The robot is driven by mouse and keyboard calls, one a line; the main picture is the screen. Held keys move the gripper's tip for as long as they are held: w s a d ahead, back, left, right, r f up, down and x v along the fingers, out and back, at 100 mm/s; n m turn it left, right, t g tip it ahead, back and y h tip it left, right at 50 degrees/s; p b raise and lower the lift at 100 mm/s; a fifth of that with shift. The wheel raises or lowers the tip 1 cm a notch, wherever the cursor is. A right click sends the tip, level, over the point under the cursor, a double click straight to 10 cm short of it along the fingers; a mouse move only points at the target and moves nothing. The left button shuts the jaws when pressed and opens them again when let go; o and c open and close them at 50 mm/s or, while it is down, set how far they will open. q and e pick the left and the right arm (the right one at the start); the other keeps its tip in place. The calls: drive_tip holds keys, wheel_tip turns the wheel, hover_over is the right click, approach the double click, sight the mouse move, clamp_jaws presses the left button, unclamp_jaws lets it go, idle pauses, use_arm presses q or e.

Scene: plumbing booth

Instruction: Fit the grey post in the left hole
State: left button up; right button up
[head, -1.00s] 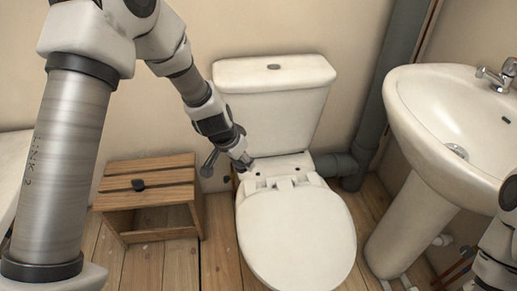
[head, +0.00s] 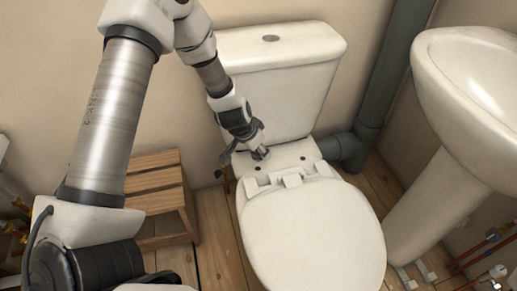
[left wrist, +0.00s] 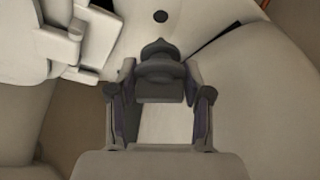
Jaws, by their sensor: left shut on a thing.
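My left gripper (head: 262,155) is shut on the grey post and is over the back ledge of the toilet (head: 312,232), close to the cistern. In the left wrist view the grey post (left wrist: 160,78) sits between the two fingers (left wrist: 160,95), its pointed top end facing the upper edge. In the head view the post is too small to make out clearly. A dark left hole (head: 258,168) shows on the ledge just below the gripper, and a right hole (head: 302,158) lies farther right. One round dark hole (left wrist: 160,16) shows beyond the post in the wrist view. My right gripper is out of view.
The cistern (head: 285,85) rises right behind the gripper. The white seat hinge (left wrist: 75,40) is close on the left in the wrist view. A slatted wooden stool (head: 155,180) stands left, a basin (head: 470,90) right, and a grey pipe (head: 385,85) behind.

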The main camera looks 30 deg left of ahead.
sight(258, 158)
use_arm(q)
wheel_tip(258, 158, down, 4)
drive_tip(key=b, duration=0.3)
drive_tip(key=shift+f+b, duration=0.85)
drive_tip(key=shift+f, duration=0.15)
drive_tip(key=o, duration=1.3)
